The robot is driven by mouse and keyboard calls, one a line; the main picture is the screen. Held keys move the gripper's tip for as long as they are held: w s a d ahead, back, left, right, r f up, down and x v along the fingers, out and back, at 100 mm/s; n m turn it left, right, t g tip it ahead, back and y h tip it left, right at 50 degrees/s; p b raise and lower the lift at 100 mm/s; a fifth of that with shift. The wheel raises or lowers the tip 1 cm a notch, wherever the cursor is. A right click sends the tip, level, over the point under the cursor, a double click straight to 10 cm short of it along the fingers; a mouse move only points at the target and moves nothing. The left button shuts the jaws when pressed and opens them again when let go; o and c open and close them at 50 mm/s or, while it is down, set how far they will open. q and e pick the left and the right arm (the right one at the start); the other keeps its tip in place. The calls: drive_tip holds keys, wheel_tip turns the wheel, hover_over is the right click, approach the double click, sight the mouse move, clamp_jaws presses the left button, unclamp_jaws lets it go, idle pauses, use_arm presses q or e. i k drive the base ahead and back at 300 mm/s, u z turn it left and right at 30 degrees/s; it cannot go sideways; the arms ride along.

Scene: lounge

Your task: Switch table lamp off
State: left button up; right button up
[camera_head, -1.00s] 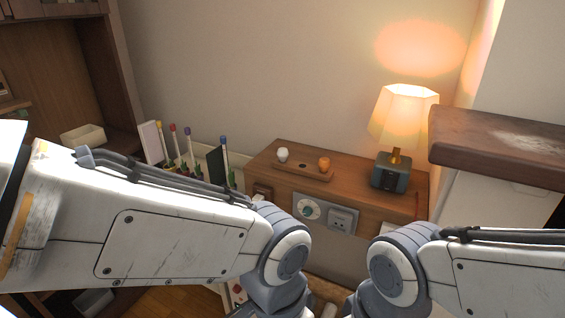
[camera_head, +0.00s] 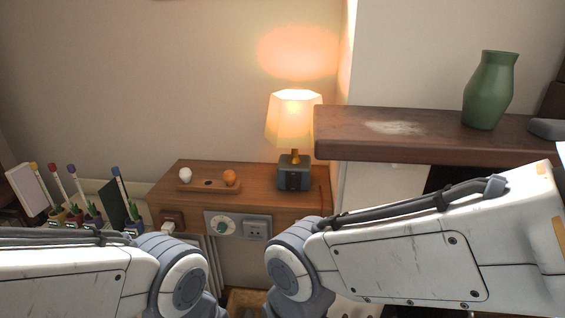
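The table lamp (camera_head: 293,122) stands upright at the right end of a small wooden wall shelf. Its shade glows warm and casts a bright patch on the wall above, so it is lit. Its base (camera_head: 293,175) is a dark blue-grey block with a brass-coloured neck. The shelf front (camera_head: 290,214) carries a panel with a round dial (camera_head: 222,224) and a socket (camera_head: 256,227). My two arms reach in from the lower left and lower right, below the shelf. Both grippers are out of the picture.
A wooden tray (camera_head: 207,187) with a white and an orange knob-like piece lies left of the lamp. A dark wooden mantel (camera_head: 440,137) with a green vase (camera_head: 489,90) juts out at right. Several small potted items stand at left.

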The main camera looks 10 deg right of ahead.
sight(292, 179)
drive_tip(key=u, duration=0.05)
drive_tip(key=k, duration=0.5)
drive_tip(key=u, duration=1.7)
drive_tip(key=i, duration=1.5)
drive_tip(key=z, duration=1.8)
